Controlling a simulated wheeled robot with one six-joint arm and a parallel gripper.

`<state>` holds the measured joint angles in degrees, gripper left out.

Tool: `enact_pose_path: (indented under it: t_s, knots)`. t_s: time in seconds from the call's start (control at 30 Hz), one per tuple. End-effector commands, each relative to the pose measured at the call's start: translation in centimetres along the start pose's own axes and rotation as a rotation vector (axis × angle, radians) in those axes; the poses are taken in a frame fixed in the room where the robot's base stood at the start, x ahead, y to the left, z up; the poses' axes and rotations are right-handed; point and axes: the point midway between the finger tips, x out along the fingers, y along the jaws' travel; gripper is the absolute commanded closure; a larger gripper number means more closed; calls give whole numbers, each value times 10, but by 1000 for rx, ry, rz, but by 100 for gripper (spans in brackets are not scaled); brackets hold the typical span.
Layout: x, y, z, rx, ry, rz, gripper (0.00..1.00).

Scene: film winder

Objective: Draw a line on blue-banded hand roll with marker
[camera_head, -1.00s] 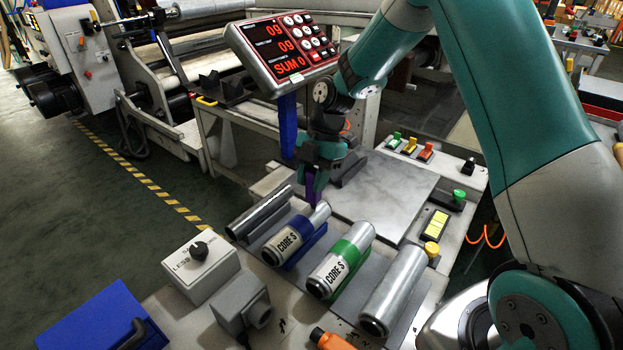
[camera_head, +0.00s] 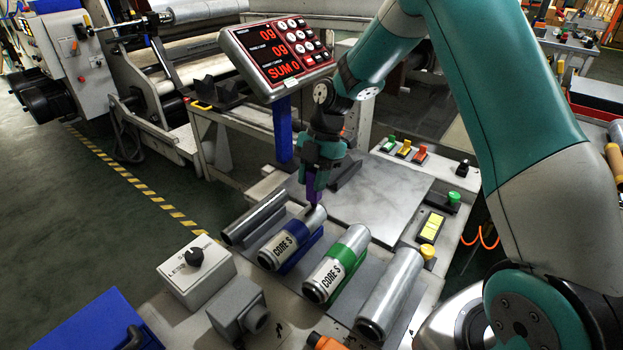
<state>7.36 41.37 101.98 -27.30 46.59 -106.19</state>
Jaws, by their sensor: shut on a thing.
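The blue-banded hand roll (camera_head: 289,240), silver with a "CORE S" label, lies tilted in its cradle. My gripper (camera_head: 314,180) points down above its far end. It is shut on a purple marker (camera_head: 313,190), whose dark tip (camera_head: 311,205) is at the roll's bare silver far end. I cannot tell whether the tip touches the roll. No drawn line is visible on it at this size.
A display (camera_head: 278,55) on a blue post (camera_head: 283,130) stands behind my gripper. The grey plate (camera_head: 375,200) to the right is clear.

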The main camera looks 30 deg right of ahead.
Motion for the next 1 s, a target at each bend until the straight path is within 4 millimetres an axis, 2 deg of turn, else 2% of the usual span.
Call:
enact_pose_path:
  t_s: [0.53,0.83,1.0]
  knots:
    - [-3,0,9,-1,0,0,91]
    - [-3,0,10,-1,0,0,91]
    - [-11,0,6,-1,0,0,91]
